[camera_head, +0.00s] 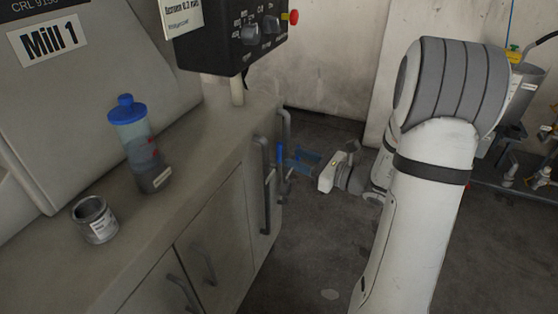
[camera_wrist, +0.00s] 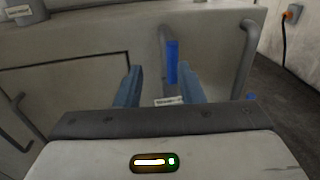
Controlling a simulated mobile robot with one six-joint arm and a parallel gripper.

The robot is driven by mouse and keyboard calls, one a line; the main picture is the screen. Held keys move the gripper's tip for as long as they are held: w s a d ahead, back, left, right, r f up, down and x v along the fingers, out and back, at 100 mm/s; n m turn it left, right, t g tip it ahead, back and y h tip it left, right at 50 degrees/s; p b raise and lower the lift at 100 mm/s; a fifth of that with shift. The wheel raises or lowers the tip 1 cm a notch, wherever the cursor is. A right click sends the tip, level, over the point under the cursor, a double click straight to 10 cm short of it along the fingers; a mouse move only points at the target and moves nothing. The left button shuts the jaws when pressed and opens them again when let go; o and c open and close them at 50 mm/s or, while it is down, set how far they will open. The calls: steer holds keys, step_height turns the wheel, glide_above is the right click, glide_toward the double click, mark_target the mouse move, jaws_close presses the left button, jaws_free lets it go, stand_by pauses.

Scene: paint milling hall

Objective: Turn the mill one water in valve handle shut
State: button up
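The blue valve handle (camera_head: 280,154) is on a grey pipe at the end of the Mill 1 cabinet. In the wrist view the handle (camera_wrist: 172,62) stands upright, roughly in line with the pipe. A small white label (camera_wrist: 168,101) sits below it, its print too small to read. My gripper (camera_head: 300,160) is just right of the handle in the head view. In the wrist view my gripper (camera_wrist: 159,67) has its two blue fingers apart, with the handle showing between and beyond them. I cannot tell whether either finger touches it.
Grey bent pipes (camera_wrist: 246,55) stand out from the cabinet beside the handle. On the counter (camera_head: 205,160) are a blue-capped bottle (camera_head: 133,140) and a small open can (camera_head: 95,220). A control box (camera_head: 235,40) hangs above. The floor (camera_head: 310,270) in front is clear.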

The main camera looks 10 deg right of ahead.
mark_target(280, 164)
steer(key=shift+m+t+h, duration=0.3)
steer(key=shift+m+t, duration=0.1)
steer(key=x, duration=0.2)
steer(key=b+x, duration=0.1)
steer(key=x, duration=0.2)
steer(key=w+d+x, duration=0.1)
steer(key=x, duration=0.1)
steer(key=shift+w+a+f, duration=0.15)
steer(key=shift+f, duration=0.15)
steer(key=shift+c, duration=0.2)
jaws_close()
